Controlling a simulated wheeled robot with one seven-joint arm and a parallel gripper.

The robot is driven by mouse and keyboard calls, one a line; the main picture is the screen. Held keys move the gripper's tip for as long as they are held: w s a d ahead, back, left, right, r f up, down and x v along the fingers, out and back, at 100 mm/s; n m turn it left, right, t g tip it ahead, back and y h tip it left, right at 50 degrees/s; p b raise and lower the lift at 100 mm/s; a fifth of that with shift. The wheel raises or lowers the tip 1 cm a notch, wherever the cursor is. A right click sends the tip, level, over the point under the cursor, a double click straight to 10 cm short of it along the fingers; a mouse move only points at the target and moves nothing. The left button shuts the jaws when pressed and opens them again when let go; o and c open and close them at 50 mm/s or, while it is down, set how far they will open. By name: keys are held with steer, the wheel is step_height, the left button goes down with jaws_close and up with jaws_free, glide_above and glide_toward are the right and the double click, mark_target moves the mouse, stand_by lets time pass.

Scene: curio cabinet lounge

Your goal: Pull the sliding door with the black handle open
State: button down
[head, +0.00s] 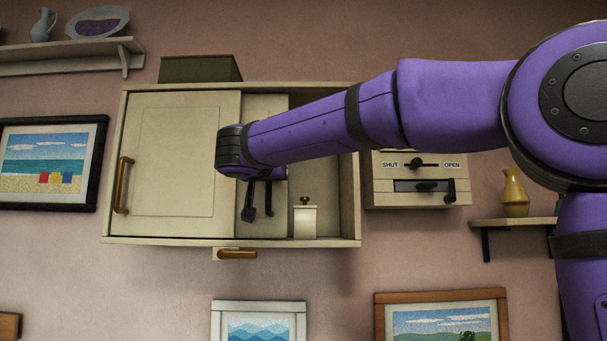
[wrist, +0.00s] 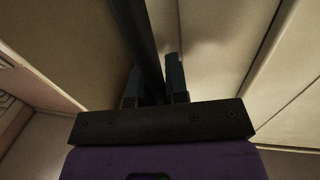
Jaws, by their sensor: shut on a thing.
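The cream cabinet (head: 308,243) hangs on the wall. Its sliding door with the black handle (head: 268,200) shows as a narrow panel (head: 262,108), partly behind the left door (head: 175,150). My gripper (head: 257,207) is in front of this panel, its fingers pointing down in the head view. In the wrist view the black handle (wrist: 146,45) runs as a dark bar between the two fingers of my gripper (wrist: 155,85), which is shut on it. My wrist and forearm hide the upper part of the handle and some of the panel.
Right of the panel the cabinet is open, with a white lidded canister (head: 305,222) inside. The left door has a brown handle (head: 123,186). A brown-handled drawer (head: 236,254) is below. A SHUT/OPEN lever box (head: 417,190) adjoins on the right. A green box (head: 200,69) sits on top.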

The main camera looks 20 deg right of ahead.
steer(key=shift+w+a, duration=0.3)
steer(key=shift+a, duration=0.4)
steer(key=shift+w+a, duration=0.25)
steer(key=shift+a, duration=0.5)
steer(key=shift+w+a, duration=0.3)
steer(key=shift+a, duration=0.4)
steer(key=c, duration=1.1)
jaws_free()
steer(key=shift+s, duration=0.1)
steer(key=v, duration=1)
steer(key=shift+s+a, duration=0.2)
steer(key=shift+s, duration=0.05)
